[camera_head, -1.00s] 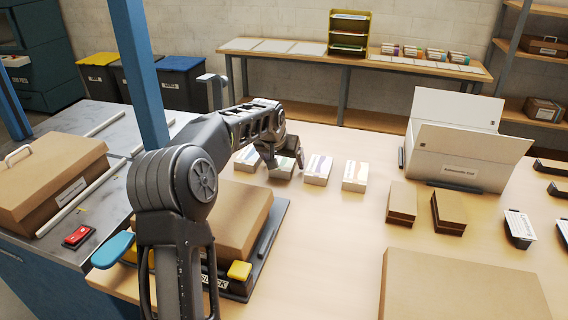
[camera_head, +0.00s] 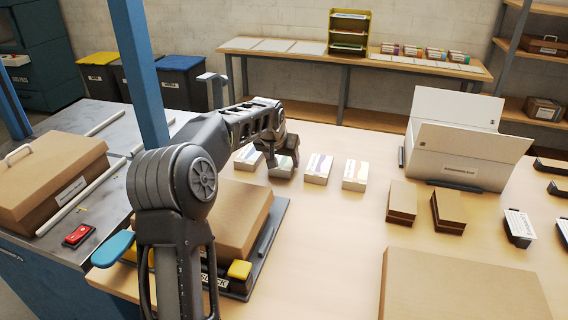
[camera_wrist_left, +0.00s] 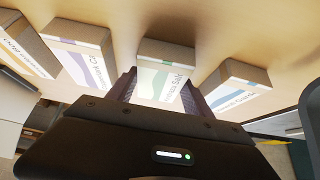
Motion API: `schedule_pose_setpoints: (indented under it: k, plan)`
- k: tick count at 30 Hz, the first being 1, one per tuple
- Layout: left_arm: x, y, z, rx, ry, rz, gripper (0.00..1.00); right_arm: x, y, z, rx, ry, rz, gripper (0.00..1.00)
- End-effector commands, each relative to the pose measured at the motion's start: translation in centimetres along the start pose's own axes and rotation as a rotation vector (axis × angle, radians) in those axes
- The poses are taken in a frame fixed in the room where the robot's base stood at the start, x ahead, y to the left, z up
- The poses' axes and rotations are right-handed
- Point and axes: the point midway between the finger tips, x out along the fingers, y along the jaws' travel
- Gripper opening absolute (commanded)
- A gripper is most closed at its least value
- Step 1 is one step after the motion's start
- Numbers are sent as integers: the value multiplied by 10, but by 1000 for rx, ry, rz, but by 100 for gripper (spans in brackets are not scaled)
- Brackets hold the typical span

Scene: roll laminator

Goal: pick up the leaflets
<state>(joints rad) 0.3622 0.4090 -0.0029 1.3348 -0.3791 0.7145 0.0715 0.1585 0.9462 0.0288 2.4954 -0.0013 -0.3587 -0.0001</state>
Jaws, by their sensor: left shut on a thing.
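Several small stacks of printed leaflets stand in a row on the wooden table. My left gripper (camera_head: 283,162) is shut on one stack of leaflets (camera_wrist_left: 163,80), with a finger on each side of it in the left wrist view. In the head view my gripper hides part of this stack. Another leaflet stack (camera_head: 248,158) is to its left, and two more stacks (camera_head: 318,169) (camera_head: 355,175) are to its right. Neighbouring stacks (camera_wrist_left: 82,50) (camera_wrist_left: 236,88) also show in the left wrist view, apart from the fingers. My right gripper is not in view.
A white open-topped box (camera_head: 462,150) stands at the right, with brown blocks (camera_head: 402,202) before it. A large cardboard box (camera_head: 460,285) fills the front right. A brown box on a black device (camera_head: 268,245) is close under my left arm. The table's middle is clear.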

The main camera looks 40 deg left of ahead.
Motion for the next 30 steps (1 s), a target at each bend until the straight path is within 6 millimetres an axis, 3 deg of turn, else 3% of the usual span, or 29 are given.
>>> schedule_pose_setpoints:
  k: [12,23,30]
  plan:
    - [0,0,0,0,0,0,12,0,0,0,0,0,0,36]
    - [-6,0,-4,0,3,0,11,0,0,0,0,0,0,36]
    - [-38,0,-26,0,6,1,11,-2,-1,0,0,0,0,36]
